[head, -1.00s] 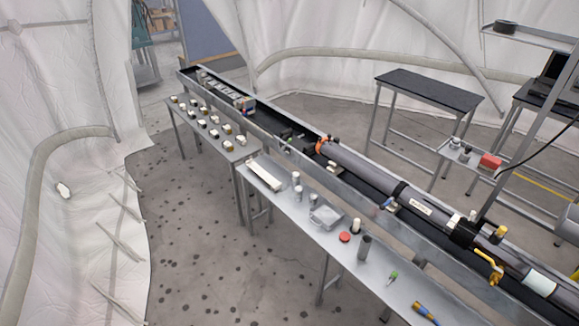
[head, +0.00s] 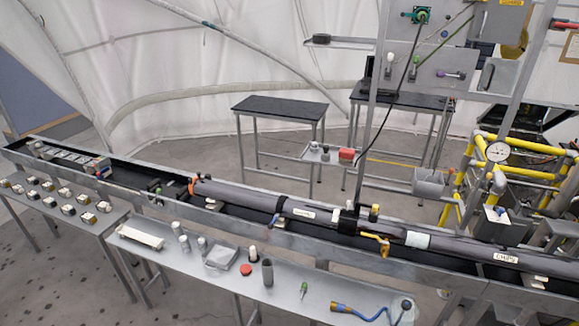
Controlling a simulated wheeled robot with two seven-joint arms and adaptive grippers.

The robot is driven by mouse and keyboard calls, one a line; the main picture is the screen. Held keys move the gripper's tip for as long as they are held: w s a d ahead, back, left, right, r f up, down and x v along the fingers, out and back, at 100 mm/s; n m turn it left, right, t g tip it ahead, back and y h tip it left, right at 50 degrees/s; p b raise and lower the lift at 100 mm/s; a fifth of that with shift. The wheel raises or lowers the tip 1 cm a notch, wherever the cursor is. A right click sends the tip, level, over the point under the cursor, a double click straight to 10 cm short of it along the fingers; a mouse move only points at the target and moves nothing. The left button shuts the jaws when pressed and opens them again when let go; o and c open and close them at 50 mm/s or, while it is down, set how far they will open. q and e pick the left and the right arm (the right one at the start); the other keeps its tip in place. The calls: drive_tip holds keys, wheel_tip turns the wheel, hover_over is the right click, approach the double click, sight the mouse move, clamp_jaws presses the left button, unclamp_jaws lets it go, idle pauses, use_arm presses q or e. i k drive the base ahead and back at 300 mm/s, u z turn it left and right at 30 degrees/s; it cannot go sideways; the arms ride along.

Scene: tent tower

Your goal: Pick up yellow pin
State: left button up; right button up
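No thing in the head view shows clearly as a yellow pin. Small yellow parts sit on the long grey tube (head: 240,196): a yellow lever-like piece (head: 376,241) on its near side and a short yellowish cap (head: 374,211) above the black clamp (head: 346,219). I cannot tell whether either is the pin. Neither of my grippers is in view.
A metal table (head: 322,290) holds a white bar (head: 141,236), a clear box (head: 221,256), a red cap (head: 246,269) and a blue-handled cable tool (head: 350,312). A yellow pipe frame (head: 460,190) with a gauge (head: 498,152) stands right. Black-topped tables (head: 280,107) stand behind.

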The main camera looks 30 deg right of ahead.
sight(375, 207)
drive_tip(key=z, duration=1.7)
drive_tip(key=k, duration=1.3)
drive_tip(key=z, duration=0.7)
drive_tip(key=i, duration=0.7)
drive_tip(key=z, duration=0.85)
drive_tip(key=i, duration=1.5)
drive_tip(key=u, duration=1.05)
drive_tip(key=i, duration=0.6)
drive_tip(key=u, duration=0.7)
